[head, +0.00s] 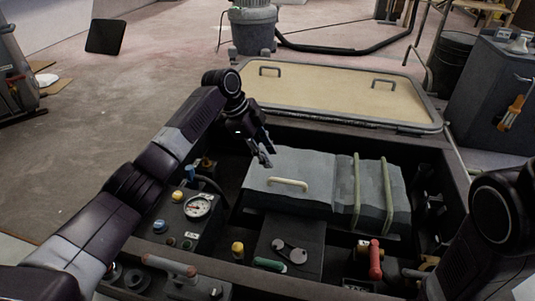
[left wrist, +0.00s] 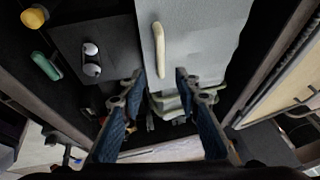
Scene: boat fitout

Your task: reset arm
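My left arm comes in from the left in the head view, and its gripper (head: 262,150) hangs over the open compartment, near the back left corner of a grey box. In the left wrist view the left gripper (left wrist: 160,76) has its two blue-padded fingers apart, with nothing between them. The grey box (head: 290,205) has a cream handle (head: 288,184), which also shows in the left wrist view (left wrist: 158,50) beyond the fingertips. My right arm shows at the right edge of the head view; its gripper is out of view.
The compartment holds a round gauge (head: 198,206), a red-handled valve (head: 375,260), yellow knobs (head: 237,248) and a green handle (head: 269,264). Two straps (head: 387,195) cross the box. The open beige hatch lid (head: 330,95) lies behind. A bucket (head: 253,27) stands at the back.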

